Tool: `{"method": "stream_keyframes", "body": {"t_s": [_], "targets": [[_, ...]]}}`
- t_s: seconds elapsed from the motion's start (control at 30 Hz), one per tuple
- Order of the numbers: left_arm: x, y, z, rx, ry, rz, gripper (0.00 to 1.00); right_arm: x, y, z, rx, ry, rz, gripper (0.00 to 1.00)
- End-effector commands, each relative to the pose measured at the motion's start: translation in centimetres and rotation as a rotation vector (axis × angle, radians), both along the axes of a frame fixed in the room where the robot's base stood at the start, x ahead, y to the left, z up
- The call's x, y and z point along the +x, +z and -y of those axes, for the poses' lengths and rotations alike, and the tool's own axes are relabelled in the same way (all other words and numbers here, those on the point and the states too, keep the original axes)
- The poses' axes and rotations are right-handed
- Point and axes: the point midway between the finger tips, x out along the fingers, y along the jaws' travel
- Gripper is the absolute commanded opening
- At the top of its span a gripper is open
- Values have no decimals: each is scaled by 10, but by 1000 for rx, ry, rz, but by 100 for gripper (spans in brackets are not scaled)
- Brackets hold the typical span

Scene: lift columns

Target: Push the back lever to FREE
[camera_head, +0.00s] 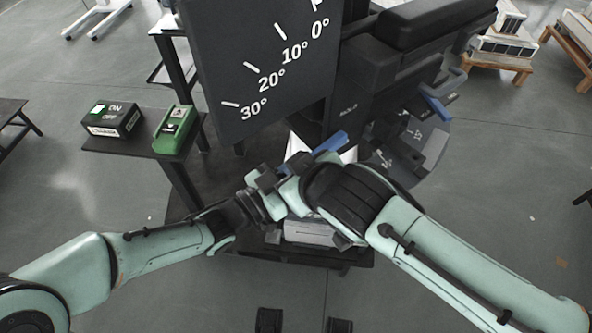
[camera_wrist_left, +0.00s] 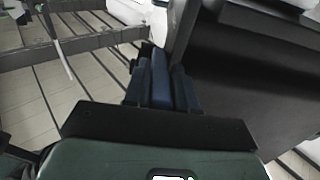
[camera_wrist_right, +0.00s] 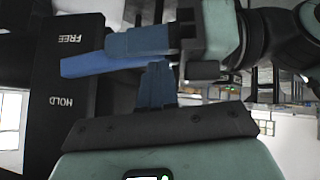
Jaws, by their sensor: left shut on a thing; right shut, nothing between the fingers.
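A blue lever (camera_head: 329,145) stands out beside the dark column, in front of a white surface. In the right wrist view the lever (camera_wrist_right: 90,66) lies beside a black plate (camera_wrist_right: 62,75) marked FREE and HOLD, upside down, at a height between the two words. My left gripper (camera_head: 275,178) is shut on this lever; the left wrist view shows the blue lever (camera_wrist_left: 161,85) between its fingers. My right gripper (camera_wrist_right: 156,85) is shut and empty, its tips close to the lever and left fingers; I cannot tell if they touch. In the head view my right wrist hides its fingertips.
A second blue lever (camera_head: 435,104) is on the right of the machine. A large dark board (camera_head: 262,60) with an angle scale stands behind my grippers. A side table at left holds an ON/OFF box (camera_head: 112,120) and a green device (camera_head: 175,130). Open floor lies to the right.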

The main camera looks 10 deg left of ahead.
Motion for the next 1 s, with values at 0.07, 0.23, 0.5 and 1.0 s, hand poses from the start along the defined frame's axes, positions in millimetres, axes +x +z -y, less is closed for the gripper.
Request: {"method": "stream_keyframes", "body": {"t_s": [0.07, 0.23, 0.5, 1.0], "targets": [[0, 2, 2, -3, -3, 6, 0, 0, 0, 0, 0, 0, 0, 0], [0, 3, 2, -3, -3, 6, 0, 1, -14, 2, -2, -2, -4, 0], [-1, 5, 3, -5, -6, 10, 0, 1, -22, 3, -12, -4, -13, 0], [-4, 7, 0, -6, -8, 19, 47, 2, -23, 4, -14, -7, -14, 0]]}}
